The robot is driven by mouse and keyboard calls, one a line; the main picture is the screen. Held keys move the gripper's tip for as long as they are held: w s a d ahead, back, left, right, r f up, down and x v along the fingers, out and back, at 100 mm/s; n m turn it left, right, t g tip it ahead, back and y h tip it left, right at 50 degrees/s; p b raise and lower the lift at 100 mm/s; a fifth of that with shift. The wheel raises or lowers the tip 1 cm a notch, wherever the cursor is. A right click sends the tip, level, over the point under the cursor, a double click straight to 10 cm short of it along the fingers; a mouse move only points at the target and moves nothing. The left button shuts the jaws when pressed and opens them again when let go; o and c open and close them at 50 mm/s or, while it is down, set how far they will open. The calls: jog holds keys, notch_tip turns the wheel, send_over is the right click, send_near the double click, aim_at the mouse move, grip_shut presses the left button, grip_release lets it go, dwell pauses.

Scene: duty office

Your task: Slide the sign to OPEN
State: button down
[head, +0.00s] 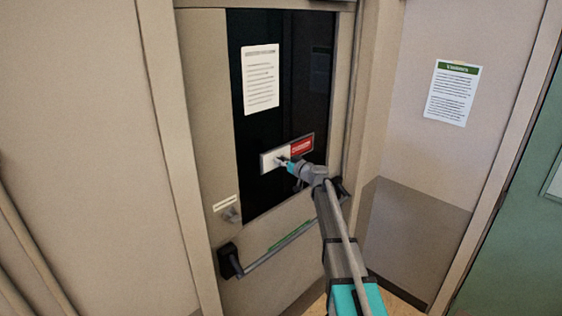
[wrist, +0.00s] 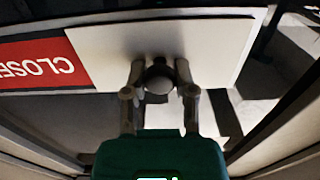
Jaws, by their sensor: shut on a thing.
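The sign (head: 302,145) is a small framed strip on the door's dark glass. Its right part shows red in the head view. In the wrist view, upside down, the red panel (wrist: 40,65) reads "CLOSE", with its end cut off by the frame edge. A plain white sliding plate (head: 267,161) covers the left part of the sign; it also shows in the wrist view (wrist: 215,45). My gripper (head: 283,161) is at the plate. In the wrist view my gripper (wrist: 159,72) has its two fingers on either side of a round dark knob (wrist: 158,82), shut on it. What lies behind the plate is hidden.
A printed notice (head: 261,78) hangs on the glass above the sign. A push bar (head: 285,240) crosses the door below it. Another notice (head: 452,92) is on the wall at right. The space around the sign is clear.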

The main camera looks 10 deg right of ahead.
aim_at(302, 146)
jog(key=w+d, duration=0.3)
jog(key=d, duration=0.1)
jog(key=w+d, duration=0.3)
jog(key=d, duration=0.1)
jog(key=w+d, duration=0.3)
jog(key=d, duration=0.1)
jog(key=shift+w+d, duration=0.1)
jog(key=shift+d, duration=0.2)
jog(key=shift+c, duration=2.2)
grip_release()
jog(key=shift+d, duration=0.1)
jog(key=shift+s+d, duration=0.15)
jog(key=shift+s, duration=0.25)
jog(key=v, duration=1.1)
